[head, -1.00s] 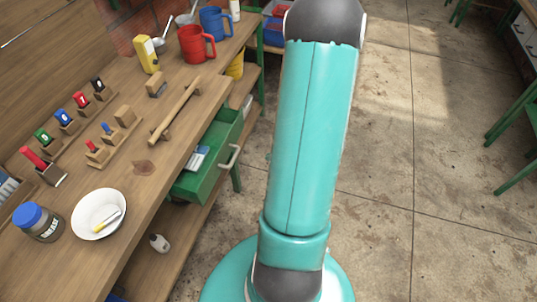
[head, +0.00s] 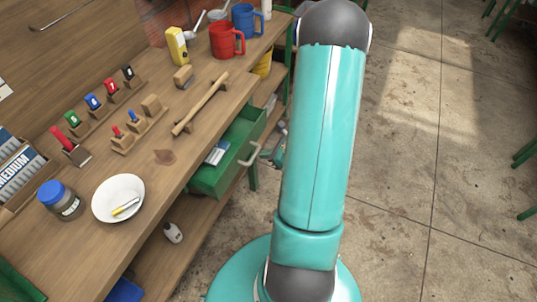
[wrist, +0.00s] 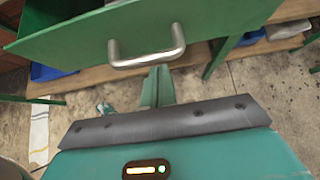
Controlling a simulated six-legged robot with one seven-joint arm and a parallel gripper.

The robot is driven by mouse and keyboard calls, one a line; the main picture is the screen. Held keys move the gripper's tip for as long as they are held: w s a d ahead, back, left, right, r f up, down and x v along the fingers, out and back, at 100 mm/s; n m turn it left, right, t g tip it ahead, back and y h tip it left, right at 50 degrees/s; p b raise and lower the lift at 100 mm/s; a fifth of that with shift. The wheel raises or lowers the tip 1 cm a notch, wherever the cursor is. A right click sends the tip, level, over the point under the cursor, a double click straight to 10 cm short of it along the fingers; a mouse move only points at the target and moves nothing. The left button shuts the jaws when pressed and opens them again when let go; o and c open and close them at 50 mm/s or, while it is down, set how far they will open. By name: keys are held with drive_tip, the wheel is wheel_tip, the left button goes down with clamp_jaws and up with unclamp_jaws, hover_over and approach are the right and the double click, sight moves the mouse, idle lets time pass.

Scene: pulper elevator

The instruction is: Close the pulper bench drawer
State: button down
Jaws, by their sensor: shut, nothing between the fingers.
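The green pulper bench drawer (head: 222,166) is pulled out from under the wooden bench top in the head view. A pale box-like item (head: 217,153) lies inside it. Its metal bar handle (head: 250,154) faces the floor side. My gripper (head: 269,155) shows partly beside the handle, mostly hidden behind my teal arm. In the wrist view, the drawer front (wrist: 200,30) fills the top, with the handle (wrist: 147,56) at its middle. My gripper's fingers (wrist: 158,72) are shut and empty, just below the handle in the picture. I cannot tell whether they touch it.
A lower shelf (head: 170,262) runs underneath. Open concrete floor (head: 410,190) lies to the right.

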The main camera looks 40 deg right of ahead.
sight(246, 144)
drive_tip(key=w+a, duration=0.1)
drive_tip(key=w, duration=0.1)
drive_tip(key=w+a, duration=0.1)
drive_tip(key=w, duration=0.2)
drive_tip(key=w+a, duration=0.1)
drive_tip(key=w, duration=0.2)
drive_tip(key=shift+w, duration=0.25)
drive_tip(key=shift+a, duration=0.1)
